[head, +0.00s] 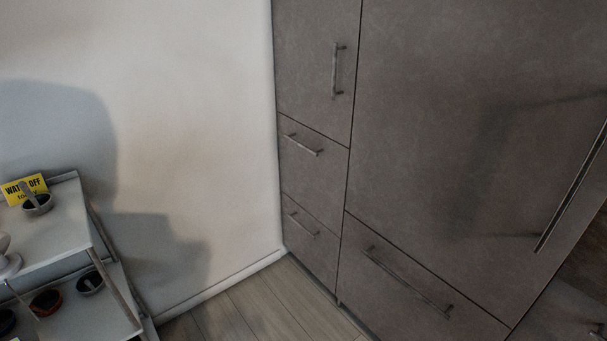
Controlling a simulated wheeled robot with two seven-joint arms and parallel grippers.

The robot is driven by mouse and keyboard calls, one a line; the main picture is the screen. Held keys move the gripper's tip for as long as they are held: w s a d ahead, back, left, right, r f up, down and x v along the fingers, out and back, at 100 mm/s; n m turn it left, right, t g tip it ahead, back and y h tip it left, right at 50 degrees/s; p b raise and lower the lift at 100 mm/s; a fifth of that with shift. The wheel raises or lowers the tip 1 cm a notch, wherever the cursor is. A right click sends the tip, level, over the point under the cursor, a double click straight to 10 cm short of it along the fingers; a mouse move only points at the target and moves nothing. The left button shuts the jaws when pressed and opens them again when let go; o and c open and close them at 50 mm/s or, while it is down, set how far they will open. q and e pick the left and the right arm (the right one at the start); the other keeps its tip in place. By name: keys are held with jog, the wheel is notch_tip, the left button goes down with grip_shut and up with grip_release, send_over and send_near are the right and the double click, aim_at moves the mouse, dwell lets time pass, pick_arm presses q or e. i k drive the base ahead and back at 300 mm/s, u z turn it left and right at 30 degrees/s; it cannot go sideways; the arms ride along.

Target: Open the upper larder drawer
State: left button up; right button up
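A tall grey cabinet stands right of the white wall. Its narrow left column has a door (312,60) with a vertical bar handle (337,71) at the top. Below it is an upper drawer (312,172) with a horizontal bar handle (303,145). Under that is a lower drawer (310,242) with a similar handle (303,224). Both drawers look shut, with their fronts flush with the cabinet. Neither of my grippers is in the head view.
A white shelf cart (62,226) with bowls and a yellow sign (25,189) stands at the left. A large grey door (470,130) and a wide low drawer (405,283) are right of the narrow column. Bare wooden floor (265,305) lies before the drawers.

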aim_at(314, 167)
jog(key=z, duration=0.05)
jog(key=i, duration=1.45)
jog(key=u, duration=0.7)
